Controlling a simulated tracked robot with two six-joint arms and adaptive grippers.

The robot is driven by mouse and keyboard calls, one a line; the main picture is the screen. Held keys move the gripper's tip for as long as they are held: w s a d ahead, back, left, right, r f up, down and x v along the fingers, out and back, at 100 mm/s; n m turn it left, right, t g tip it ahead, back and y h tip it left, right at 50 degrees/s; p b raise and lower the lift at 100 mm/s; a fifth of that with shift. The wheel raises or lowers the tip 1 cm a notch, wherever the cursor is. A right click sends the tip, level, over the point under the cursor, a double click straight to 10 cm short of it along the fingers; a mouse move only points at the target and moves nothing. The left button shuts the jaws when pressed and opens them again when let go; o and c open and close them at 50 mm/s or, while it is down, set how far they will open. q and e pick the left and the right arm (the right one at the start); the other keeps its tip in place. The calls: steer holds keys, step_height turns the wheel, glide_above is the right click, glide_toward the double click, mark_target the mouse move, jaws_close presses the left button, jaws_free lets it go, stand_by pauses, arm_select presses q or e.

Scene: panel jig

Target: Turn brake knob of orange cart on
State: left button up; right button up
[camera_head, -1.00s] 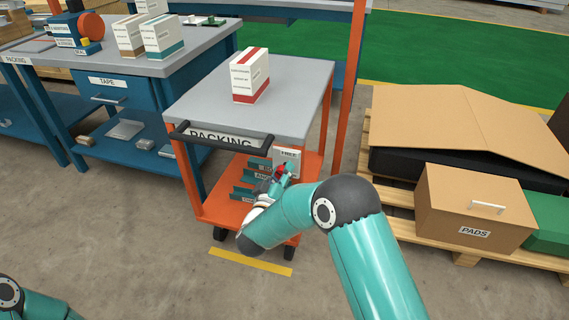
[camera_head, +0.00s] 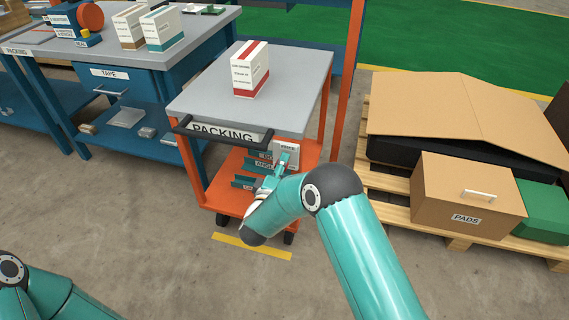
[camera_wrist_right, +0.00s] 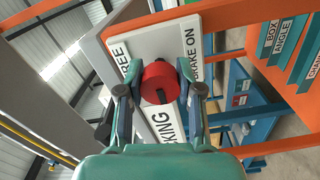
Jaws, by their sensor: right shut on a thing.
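The orange cart (camera_head: 226,198) stands in the middle of the head view, with a grey top and a black handle. A pale brake plate (camera_head: 287,150) hangs under its top at the right. In the right wrist view, this plate (camera_wrist_right: 222,45) reads FREE on the left and BRAKE ON on the right. The red brake knob (camera_wrist_right: 158,80) sits there between the fingers of my right gripper (camera_wrist_right: 160,92), which is shut on it. My left gripper is out of view.
A red and white box (camera_head: 243,75) stands on the cart top. A blue workbench (camera_head: 150,85) is to the left. A pallet (camera_head: 392,180) with cartons is close on the right. An orange post (camera_head: 349,80) rises behind the cart. Floor in front is clear.

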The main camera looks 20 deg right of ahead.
steer(key=shift+f, duration=0.2)
steer(key=o, duration=1)
steer(key=shift+o, duration=0.8)
steer(key=shift+r, duration=0.1)
steer(key=shift+s+a, duration=0.1)
steer(key=v, duration=1.1)
steer(key=shift+s+a, duration=0.25)
steer(key=shift+s, duration=0.05)
